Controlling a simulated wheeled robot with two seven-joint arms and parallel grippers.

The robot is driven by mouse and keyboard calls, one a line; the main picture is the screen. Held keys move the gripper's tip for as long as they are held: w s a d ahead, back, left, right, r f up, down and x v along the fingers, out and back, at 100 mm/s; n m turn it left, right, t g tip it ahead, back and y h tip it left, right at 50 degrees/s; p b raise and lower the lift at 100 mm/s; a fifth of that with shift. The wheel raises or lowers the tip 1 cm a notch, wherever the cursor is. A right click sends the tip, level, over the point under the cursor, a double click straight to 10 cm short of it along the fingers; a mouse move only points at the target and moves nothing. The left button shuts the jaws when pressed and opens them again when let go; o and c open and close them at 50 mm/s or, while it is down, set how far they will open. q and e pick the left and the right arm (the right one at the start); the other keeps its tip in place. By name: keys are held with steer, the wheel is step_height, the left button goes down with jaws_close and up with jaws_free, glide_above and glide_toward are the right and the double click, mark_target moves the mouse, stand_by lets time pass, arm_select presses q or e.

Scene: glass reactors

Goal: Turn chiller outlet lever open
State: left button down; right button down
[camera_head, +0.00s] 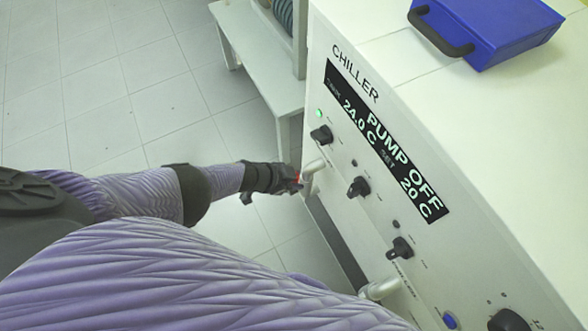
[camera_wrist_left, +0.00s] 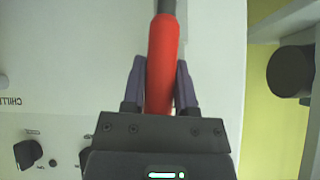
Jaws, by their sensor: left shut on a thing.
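The chiller (camera_head: 335,40) is a white cabinet on the right in the head view. Its display (camera_head: 385,140) reads PUMP OFF, 24.0 C and SET 20 C. My left gripper (camera_head: 297,181) is at the cabinet's left side, by a pale pipe stub (camera_head: 314,168). In the left wrist view my left gripper (camera_wrist_left: 160,85) is shut on a red lever handle (camera_wrist_left: 161,60), with a finger on each side of it. The handle's dark end (camera_wrist_left: 166,6) points to the top of that view. In the head view only a bit of red shows. My right gripper is not in view.
Black knobs (camera_head: 358,187) line the chiller's front. A second pale pipe (camera_head: 380,289) sticks out lower down. A blue case (camera_head: 490,30) with a black handle lies on top. A white stand (camera_head: 258,60) is behind, left of the chiller. The tiled floor (camera_head: 110,90) at left is clear.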

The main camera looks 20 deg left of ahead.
arm_select(q)
steer(key=shift+w+a, duration=0.1)
steer(key=shift+w, duration=0.05)
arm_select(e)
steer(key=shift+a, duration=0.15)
arm_select(q)
steer(key=shift+c, duration=2)
jaws_free()
steer(key=p+v, duration=0.7)
steer(key=v, duration=0.3)
steer(key=shift+p, duration=0.4)
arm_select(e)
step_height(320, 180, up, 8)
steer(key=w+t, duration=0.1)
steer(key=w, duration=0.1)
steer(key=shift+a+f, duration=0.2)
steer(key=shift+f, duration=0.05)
arm_select(q)
steer(key=shift+w+a+f, duration=0.1)
